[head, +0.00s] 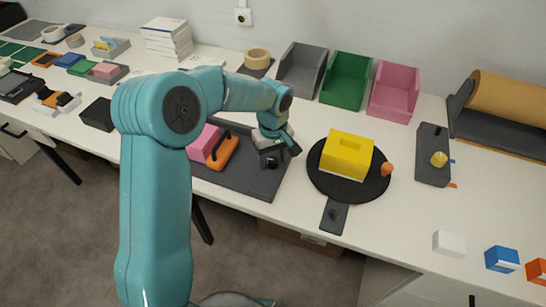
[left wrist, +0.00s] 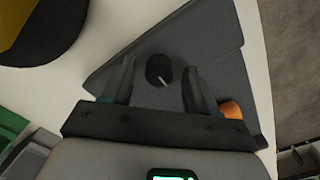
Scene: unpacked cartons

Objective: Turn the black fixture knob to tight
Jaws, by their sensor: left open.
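The black fixture knob (left wrist: 158,68) is round with a white pointer line, on a dark grey plate (left wrist: 215,45) in the left wrist view. Its pointer aims toward the lower right of that picture. My left gripper (left wrist: 159,80) is open, with one finger on each side of the knob and gaps to it. In the head view my left gripper (head: 276,152) is over the right end of the grey fixture plate (head: 240,182). A pink block (head: 204,143) and an orange part (head: 223,153) are on the plate to its left. My right gripper is not in view.
A black turntable (head: 330,192) with a yellow block (head: 346,153) stands right of the plate. Grey, green and pink bins (head: 393,92) line the back.

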